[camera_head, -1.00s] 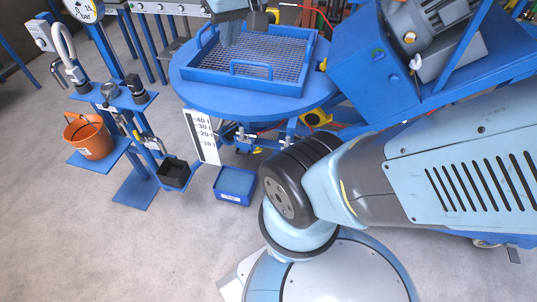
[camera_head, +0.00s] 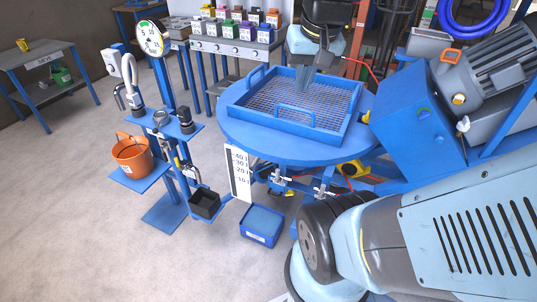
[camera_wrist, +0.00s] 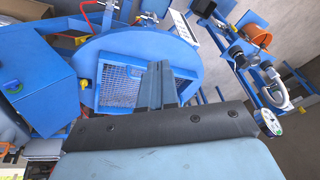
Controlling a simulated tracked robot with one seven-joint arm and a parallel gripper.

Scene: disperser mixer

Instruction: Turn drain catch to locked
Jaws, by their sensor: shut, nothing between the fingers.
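My gripper (camera_head: 303,84) is shut and empty. It points down over the blue mesh tray (camera_head: 236,109) on the round blue table (camera_head: 240,137). In the wrist view my gripper's fingers (camera_wrist: 158,72) are together in front of the mesh tray (camera_wrist: 103,110). Two small metal catches, a left one (camera_head: 281,180) and a right one (camera_head: 322,191), show below the table's front rim. I cannot tell which, if either, is the drain catch, nor its position. My gripper is above and behind them, apart from both.
A blue bin (camera_head: 262,224) stands on the floor below the table. A stand at left holds an orange bucket (camera_head: 131,157) and a black box (camera_head: 204,203). A blue machine housing (camera_head: 420,105) stands at right.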

